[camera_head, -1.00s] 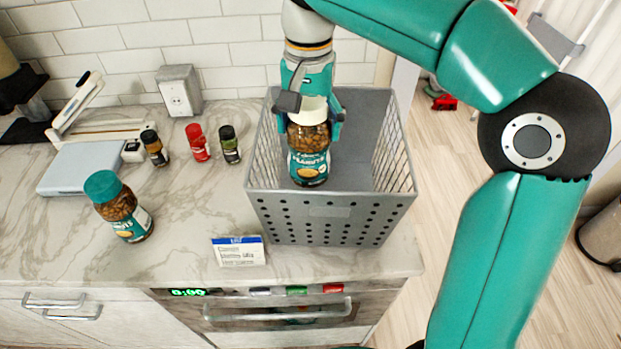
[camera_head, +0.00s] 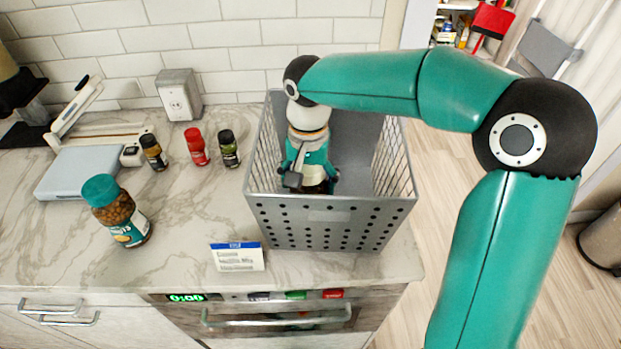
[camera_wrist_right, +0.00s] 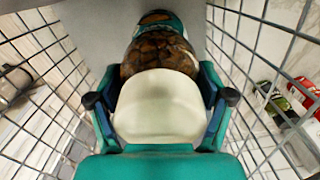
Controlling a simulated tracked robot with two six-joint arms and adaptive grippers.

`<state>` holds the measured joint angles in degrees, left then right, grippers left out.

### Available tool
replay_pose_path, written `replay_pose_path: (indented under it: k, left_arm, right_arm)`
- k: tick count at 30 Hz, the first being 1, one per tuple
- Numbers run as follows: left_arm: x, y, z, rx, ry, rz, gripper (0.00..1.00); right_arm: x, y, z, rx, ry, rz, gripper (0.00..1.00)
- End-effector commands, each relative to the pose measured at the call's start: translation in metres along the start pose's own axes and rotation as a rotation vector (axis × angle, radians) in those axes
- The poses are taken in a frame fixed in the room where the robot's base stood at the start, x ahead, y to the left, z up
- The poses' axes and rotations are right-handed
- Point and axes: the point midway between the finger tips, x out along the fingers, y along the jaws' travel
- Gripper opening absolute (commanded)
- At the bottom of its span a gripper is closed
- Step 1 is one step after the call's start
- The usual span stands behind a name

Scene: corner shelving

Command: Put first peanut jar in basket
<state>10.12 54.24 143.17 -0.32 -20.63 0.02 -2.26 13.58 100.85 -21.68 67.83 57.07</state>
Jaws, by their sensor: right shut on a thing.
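The grey basket (camera_head: 330,222) stands on the counter near its right end. My right gripper (camera_head: 312,182) is lowered inside the basket, pointing down. In the head view the basket's front wall hides most of this jar. I cannot tell whether it touches the basket floor. A second peanut jar (camera_head: 118,212) with a teal lid stands on the counter at the left. My left gripper is not in view.
Spice jars with a black lid (camera_head: 153,152), a red body (camera_head: 196,147) and a dark green body (camera_head: 228,149) stand left of the basket. A small card (camera_head: 238,257) is in front. A kitchen scale (camera_head: 80,172) lies at far left.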

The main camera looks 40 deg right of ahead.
Motion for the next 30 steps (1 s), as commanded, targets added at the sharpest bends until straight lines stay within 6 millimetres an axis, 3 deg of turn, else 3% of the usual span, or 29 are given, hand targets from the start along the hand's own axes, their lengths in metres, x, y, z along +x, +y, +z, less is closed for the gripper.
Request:
replay_pose_path:
  k: [8, 9, 12, 25, 30]
  left_arm:
    - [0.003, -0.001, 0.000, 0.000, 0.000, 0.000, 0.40]
    - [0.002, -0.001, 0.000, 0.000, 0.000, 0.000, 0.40]
    - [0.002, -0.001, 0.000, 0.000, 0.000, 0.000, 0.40]
    - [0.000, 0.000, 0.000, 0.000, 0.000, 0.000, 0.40]
    - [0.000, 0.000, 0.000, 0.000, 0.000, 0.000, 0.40]
  right_arm:
    - [0.002, -0.001, 0.000, 0.000, 0.001, -0.001, 0.18]
    - [0.002, 0.000, 0.000, -0.001, 0.000, 0.000, 0.86]
    - [0.002, -0.001, 0.000, -0.001, -0.001, 0.000, 1.00]
    - [-0.004, -0.001, 0.000, -0.001, 0.001, -0.001, 1.00]
    - [-0.025, -0.002, -0.001, 0.000, 0.002, -0.003, 1.00]
